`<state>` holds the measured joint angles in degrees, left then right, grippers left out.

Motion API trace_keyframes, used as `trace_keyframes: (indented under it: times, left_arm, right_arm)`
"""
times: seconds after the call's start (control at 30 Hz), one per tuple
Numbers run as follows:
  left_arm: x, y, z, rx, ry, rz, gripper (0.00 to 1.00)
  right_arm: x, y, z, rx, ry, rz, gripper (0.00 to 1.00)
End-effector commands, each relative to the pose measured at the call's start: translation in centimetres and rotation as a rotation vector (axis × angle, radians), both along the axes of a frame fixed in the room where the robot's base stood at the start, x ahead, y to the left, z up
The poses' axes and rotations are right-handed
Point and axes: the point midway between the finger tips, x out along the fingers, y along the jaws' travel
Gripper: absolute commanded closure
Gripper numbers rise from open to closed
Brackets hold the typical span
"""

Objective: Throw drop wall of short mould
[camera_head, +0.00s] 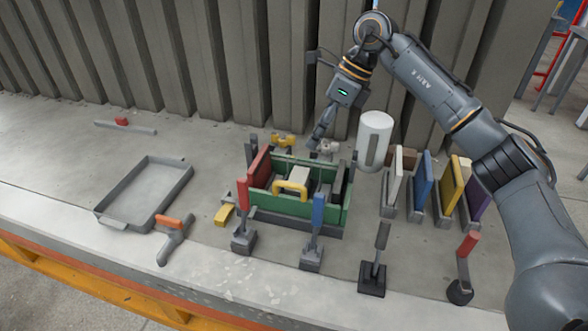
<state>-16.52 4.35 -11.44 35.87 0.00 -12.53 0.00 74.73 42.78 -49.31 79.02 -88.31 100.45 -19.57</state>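The green mould (305,210) stands on the grey bench in the middle, a rectangular box with a red panel (260,166) upright at its left end. Inside it are a yellow handle (290,188) and pale and dark blocks. I cannot tell for certain which wall is the drop wall. My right gripper (317,143) reaches down from above to the far side of the mould. Its fingers look close together, but the gap and any contact are too small to make out. My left gripper is not in view.
Upright levers with red and blue grips (318,208) stand along the mould's front. A white cylinder (375,140) and coloured panels (422,180) in slots stand at the right. The far-left bench is mostly clear.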

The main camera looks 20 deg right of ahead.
Motion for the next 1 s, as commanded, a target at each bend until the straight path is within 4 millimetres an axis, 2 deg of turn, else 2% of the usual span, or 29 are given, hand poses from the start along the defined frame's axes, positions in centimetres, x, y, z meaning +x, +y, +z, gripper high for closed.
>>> trace_keyframes:
  times: [0.1,0.23,0.37,0.5,0.7,1.0]
  left_arm:
    - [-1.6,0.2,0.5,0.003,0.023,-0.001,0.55]
    - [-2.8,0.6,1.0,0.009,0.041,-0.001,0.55]
    - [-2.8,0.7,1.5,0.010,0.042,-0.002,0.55]
    - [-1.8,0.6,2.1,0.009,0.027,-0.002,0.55]
    - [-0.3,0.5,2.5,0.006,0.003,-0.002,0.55]
    - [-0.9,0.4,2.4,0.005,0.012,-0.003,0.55]
  right_arm:
    - [0.0,1.0,-2.0,0.001,0.006,0.004,0.63]
    - [0.2,2.2,-4.5,0.001,0.006,0.003,0.63]
    - [0.3,3.4,-7.0,0.002,0.005,0.003,0.63]
    - [0.5,4.3,-9.1,0.001,0.003,0.002,0.63]
    - [0.7,5.1,-10.9,0.001,0.001,0.001,0.63]
    - [0.7,5.2,-11.3,0.001,0.001,-0.001,0.63]
